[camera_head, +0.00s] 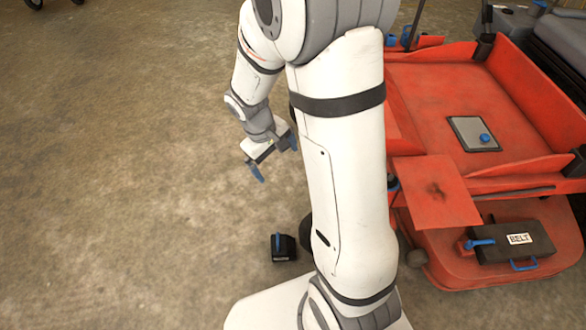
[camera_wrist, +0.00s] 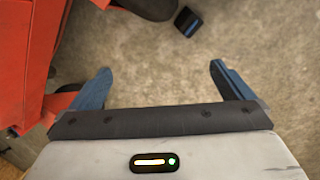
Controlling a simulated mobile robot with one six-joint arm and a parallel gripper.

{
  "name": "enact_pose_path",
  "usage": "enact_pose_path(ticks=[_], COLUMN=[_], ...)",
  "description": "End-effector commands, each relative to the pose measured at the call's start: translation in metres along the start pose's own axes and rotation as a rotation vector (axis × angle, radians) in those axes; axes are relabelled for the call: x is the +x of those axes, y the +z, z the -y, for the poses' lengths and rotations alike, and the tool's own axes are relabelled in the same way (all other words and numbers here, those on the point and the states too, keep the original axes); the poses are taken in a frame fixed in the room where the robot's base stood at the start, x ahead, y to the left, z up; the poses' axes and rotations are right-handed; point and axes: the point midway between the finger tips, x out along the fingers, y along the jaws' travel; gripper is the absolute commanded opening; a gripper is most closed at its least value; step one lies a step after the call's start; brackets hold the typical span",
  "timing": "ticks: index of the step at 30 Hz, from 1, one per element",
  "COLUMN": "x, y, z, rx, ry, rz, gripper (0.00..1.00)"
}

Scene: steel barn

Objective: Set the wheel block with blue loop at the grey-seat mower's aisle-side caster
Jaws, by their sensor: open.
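The wheel block (camera_head: 284,247), black with an upright blue loop, stands on the concrete floor left of my arm's base. A dark block (camera_wrist: 187,21) at the top of the wrist view appears to be the same one; its loop is not clear there. My gripper (camera_head: 275,158) is open and empty, in the air beyond the block; its blue fingers also show in the wrist view (camera_wrist: 160,68). A red mower (camera_head: 450,90) stands at right.
A black box marked BELT (camera_head: 510,243) with blue handles sits on the mower's red deck. A grey panel (camera_head: 474,133) with a blue knob lies in its red tray. Dark grey padding (camera_head: 560,40) shows at upper right. The floor at left is clear.

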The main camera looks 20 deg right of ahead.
Motion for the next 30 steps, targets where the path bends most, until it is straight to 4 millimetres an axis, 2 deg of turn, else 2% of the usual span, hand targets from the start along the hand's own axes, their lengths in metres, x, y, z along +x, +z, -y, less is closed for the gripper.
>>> enact_pose_path(ticks=[1,6,12,15,20,30], x=[-0.019,-0.065,-0.1,-0.109,-0.114,-0.117], y=[0.014,0.063,0.113,0.128,0.14,0.141], z=[-0.002,0.005,0.022,0.03,0.035,0.035], rx=[0.048,0.2,0.339,0.38,0.411,0.412], ry=[-0.012,-0.076,-0.157,-0.187,-0.211,-0.213], rz=[-0.022,-0.076,-0.137,-0.158,-0.173,-0.175], gripper=[1.0,1.0,1.0,1.0,1.0,1.0])
